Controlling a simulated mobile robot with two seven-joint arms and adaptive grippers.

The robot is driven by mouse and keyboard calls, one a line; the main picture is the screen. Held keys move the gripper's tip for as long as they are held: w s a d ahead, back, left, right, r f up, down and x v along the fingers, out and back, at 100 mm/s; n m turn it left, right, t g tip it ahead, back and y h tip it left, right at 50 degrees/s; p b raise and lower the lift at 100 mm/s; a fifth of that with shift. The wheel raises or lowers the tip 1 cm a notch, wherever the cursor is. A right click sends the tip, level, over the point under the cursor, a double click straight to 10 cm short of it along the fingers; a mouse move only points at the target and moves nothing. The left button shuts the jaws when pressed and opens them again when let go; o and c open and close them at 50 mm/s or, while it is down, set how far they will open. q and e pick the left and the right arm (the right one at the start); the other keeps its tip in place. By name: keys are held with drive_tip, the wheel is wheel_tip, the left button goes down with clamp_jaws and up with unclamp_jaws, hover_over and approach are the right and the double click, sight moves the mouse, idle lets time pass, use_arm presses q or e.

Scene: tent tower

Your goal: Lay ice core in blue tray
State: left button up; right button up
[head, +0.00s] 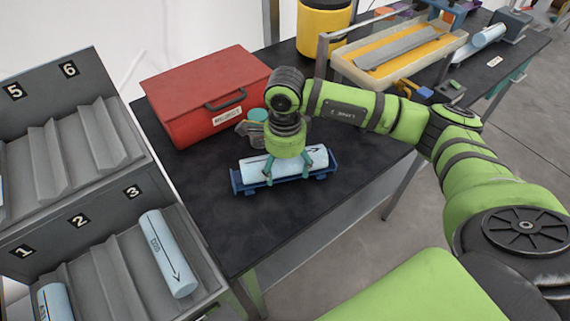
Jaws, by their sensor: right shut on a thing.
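A pale blue ice core (316,156) with a dark arrow mark lies lengthwise at the blue tray (236,180) on the black table. My right gripper (287,172) points down over the tray, shut on this core with its teal fingers on either side. The core looks level and within the tray's length; whether it touches the tray's bottom is hidden. Two other cores lie in the grey rack at left: one in slot 3 (168,254) and one in slot 1 (54,303). My left gripper is not in view.
The black table (215,225) is bare in front of the tray.

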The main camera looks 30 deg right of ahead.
drive_tip(key=shift+f+b, duration=0.25)
drive_tip(key=shift+b, duration=0.15)
idle(0.8)
drive_tip(key=o, duration=1.6)
wheel_tip(320, 180, up, 12)
drive_tip(key=shift+r, duration=0.1)
